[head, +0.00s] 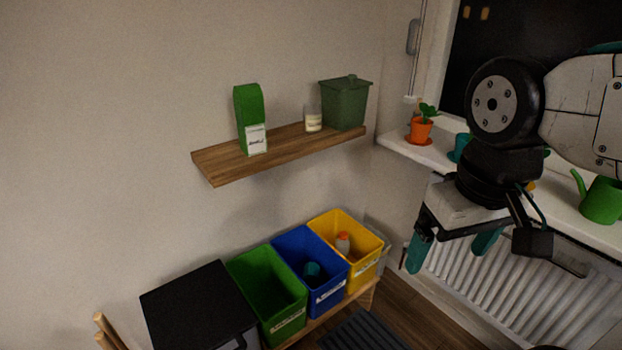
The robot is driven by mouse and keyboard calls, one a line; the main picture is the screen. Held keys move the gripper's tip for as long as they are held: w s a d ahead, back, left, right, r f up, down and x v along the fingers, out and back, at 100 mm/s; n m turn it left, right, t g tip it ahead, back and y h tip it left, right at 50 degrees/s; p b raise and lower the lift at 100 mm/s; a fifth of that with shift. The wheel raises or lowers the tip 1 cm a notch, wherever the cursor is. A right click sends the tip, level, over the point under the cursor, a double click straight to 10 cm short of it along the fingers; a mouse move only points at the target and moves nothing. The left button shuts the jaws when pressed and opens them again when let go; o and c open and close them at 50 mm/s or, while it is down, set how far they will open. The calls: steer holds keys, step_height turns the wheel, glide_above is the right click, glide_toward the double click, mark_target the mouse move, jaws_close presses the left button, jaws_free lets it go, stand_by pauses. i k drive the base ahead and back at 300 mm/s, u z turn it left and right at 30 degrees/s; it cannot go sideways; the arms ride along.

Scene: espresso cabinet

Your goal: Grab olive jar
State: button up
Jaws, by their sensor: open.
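The olive jar, a dark green square container with a knobbed lid (345,105), stands upright at the right end of the wooden wall shelf (285,145). My gripper (449,254) hangs to the right of and lower in the picture than the jar, in front of the window sill and radiator. Its two teal fingers are spread apart with nothing between them. It is clear of the jar and the shelf.
A small whitish glass (313,120) stands just left of the jar, and a green bag (249,115) farther left. Green (267,283), blue (309,256) and yellow (349,238) bins sit below. The sill (393,146) holds an orange pot (420,130) and a green watering can (602,200).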

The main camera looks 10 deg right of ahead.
mark_target(312, 110)
steer(key=z, duration=1)
steer(key=i, duration=0.85)
steer(key=u, duration=2.3)
steer(key=i, duration=0.5)
steer(key=u, duration=0.05)
